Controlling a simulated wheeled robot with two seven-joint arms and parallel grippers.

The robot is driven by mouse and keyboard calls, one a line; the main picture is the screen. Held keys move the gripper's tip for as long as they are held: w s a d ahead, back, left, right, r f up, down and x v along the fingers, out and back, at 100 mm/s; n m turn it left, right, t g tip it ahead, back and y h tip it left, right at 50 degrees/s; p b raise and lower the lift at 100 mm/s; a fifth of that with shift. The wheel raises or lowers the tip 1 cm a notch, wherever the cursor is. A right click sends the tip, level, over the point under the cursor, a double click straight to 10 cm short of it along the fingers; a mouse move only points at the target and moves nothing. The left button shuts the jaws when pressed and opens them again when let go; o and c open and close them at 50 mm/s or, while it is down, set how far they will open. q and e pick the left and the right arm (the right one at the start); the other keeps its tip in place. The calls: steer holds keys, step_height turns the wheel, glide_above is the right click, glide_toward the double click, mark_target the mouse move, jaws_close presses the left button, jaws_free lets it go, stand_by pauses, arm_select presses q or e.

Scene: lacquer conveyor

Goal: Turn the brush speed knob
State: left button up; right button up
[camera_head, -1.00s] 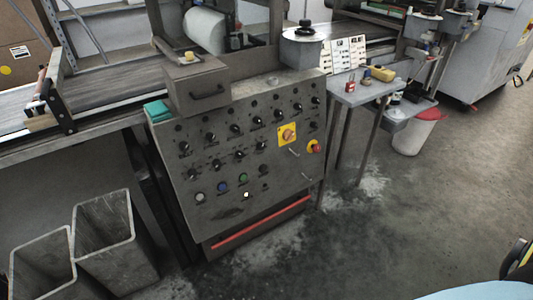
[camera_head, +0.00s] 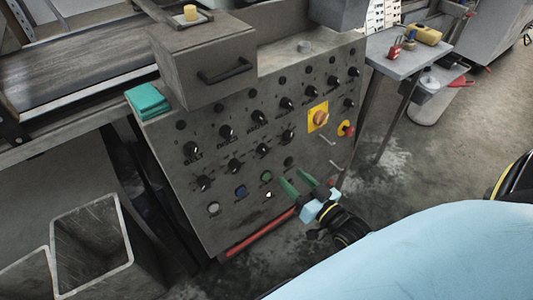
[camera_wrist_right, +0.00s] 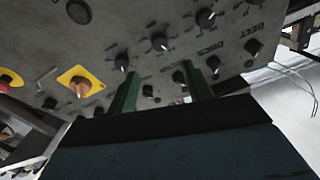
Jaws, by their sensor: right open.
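The grey control panel (camera_head: 215,122) carries rows of black knobs, such as this one (camera_head: 225,131) in the upper row and this one (camera_head: 263,149) in the lower row. The labels are too small and blurred to tell which is the brush speed knob. My right gripper (camera_head: 296,183) is open and empty, its green fingers in front of the panel's lower right part, below the knob rows. In the right wrist view the two fingers (camera_wrist_right: 160,72) point at the panel, with a knob (camera_wrist_right: 160,42) beyond them. Contact cannot be made out. My left gripper is not in view.
A yellow-backed rotary switch (camera_head: 319,117) and a red-yellow button (camera_head: 346,130) sit at the panel's right. Coloured buttons (camera_head: 240,192) line the bottom. A box with a handle (camera_head: 205,65) overhangs the top left. Grey bins (camera_head: 92,245) stand at lower left.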

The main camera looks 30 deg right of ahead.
mark_target(265, 151)
steer(key=w, duration=0.3)
steer(key=w+b, duration=0.1)
steer(key=w, duration=0.2)
steer(key=w+a+b, duration=0.1)
steer(key=w, duration=0.2)
steer(key=shift+w+f, duration=0.15)
steer(key=shift+w, duration=0.15)
steer(key=shift+w+b, duration=0.4)
steer(key=shift+w, duration=0.3)
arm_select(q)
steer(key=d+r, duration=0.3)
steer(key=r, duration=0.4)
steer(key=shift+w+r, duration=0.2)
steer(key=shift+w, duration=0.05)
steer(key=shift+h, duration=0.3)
arm_select(e)
steer(key=c, duration=1)
